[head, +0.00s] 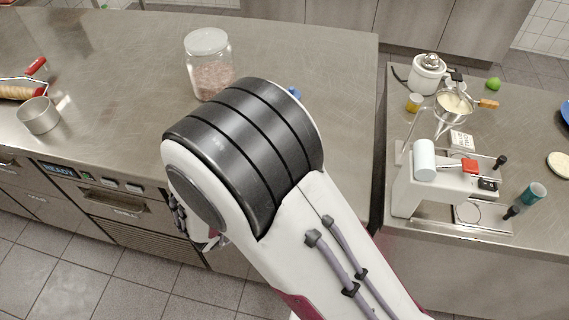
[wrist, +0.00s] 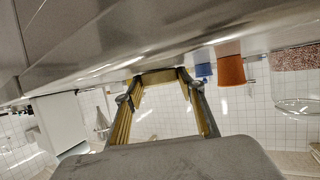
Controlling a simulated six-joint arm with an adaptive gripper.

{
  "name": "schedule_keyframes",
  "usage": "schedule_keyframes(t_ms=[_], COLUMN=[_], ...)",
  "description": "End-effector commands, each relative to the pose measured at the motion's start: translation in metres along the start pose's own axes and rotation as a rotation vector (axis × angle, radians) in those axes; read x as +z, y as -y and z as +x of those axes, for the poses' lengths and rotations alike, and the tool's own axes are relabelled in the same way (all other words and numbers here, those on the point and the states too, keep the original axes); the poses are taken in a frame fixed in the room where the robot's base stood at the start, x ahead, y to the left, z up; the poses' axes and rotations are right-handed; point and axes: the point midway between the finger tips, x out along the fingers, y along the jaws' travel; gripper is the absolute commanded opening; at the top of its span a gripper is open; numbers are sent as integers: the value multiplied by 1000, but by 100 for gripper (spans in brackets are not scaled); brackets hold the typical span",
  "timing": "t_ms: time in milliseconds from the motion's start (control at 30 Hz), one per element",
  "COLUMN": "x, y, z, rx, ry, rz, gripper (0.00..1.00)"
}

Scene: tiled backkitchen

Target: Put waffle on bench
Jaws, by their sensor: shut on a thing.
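My gripper (wrist: 160,80) shows in the wrist view with its two fingers and yellowish inner faces. A thin brownish edge (wrist: 160,74) spans between the fingertips, and the gripper is shut on it. It is seen too thinly to be sure it is the waffle. In the head view my arm hides most of the gripper, which hangs in front of the left steel bench (head: 100,60). A second steel bench (head: 545,215) stands to the right. No other waffle is clearly seen in either view.
The left bench carries a jar of pink grains (head: 213,75), a metal ring (head: 38,115) and a rolling pin (head: 18,92). The right bench holds a white machine (head: 430,185), a white pot (head: 427,75) and a teal bottle (head: 533,194). An orange cup (wrist: 231,70) shows in the wrist view.

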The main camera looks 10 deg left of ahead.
Motion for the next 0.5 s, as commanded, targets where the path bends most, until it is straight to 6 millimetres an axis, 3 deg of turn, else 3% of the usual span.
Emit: schedule_keyframes(t_ms=[67,100,133,500], x=[1,1,1,1], y=[0,0,0,0], z=[1,0,0,0], rx=[0,0,0,0], ry=[0,0,0,0], rz=[0,0,0,0], gripper=[17,49,56,56])
